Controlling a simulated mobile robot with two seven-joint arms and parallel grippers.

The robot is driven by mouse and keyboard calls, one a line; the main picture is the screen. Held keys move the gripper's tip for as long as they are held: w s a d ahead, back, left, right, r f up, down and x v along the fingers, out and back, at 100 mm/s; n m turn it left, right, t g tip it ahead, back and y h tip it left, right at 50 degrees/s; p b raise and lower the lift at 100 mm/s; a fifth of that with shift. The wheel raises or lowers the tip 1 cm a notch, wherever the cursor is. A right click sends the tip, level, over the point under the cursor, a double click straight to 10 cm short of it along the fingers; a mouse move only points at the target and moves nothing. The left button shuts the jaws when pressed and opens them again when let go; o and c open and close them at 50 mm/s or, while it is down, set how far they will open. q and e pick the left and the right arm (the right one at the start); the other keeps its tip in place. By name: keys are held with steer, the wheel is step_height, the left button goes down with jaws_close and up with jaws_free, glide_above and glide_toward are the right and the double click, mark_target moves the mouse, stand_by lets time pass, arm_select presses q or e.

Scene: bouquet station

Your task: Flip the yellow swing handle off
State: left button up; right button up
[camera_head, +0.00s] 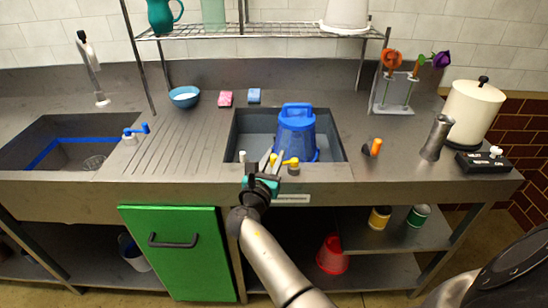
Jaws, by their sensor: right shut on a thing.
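The yellow swing handle (290,161) stands on the front rim of the middle sink basin, on a small tap base, and its arm points left. My right gripper (273,159) reaches up from below and is shut on the left end of the yellow swing handle; the fingers partly hide that end. A blue bucket (296,136) with a raised handle stands in the basin (334,150) just behind the tap. My left gripper is not in view.
A blue-handled tap (136,132) is by the left sink. A small white post (242,156) stands left of my gripper. An orange-handled item (372,148), metal cylinder (437,138) and cream canister (473,112) stand to the right. The counter's ribbed area is clear.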

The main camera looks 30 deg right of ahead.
jaws_close()
steer(key=shift+w+d+f+m+g+h+b, duration=0.1)
steer(key=shift+w+m+g+h+b, duration=0.3)
steer(key=shift+m+g+h+b, duration=0.3)
steer(key=shift+w+d+m+g+h+b, duration=0.15)
steer(key=shift+m+g+h+b, duration=0.2)
steer(key=shift+g, duration=0.35)
steer(key=o, duration=0.8)
jaws_free()
steer(key=shift+c, duration=0.2)
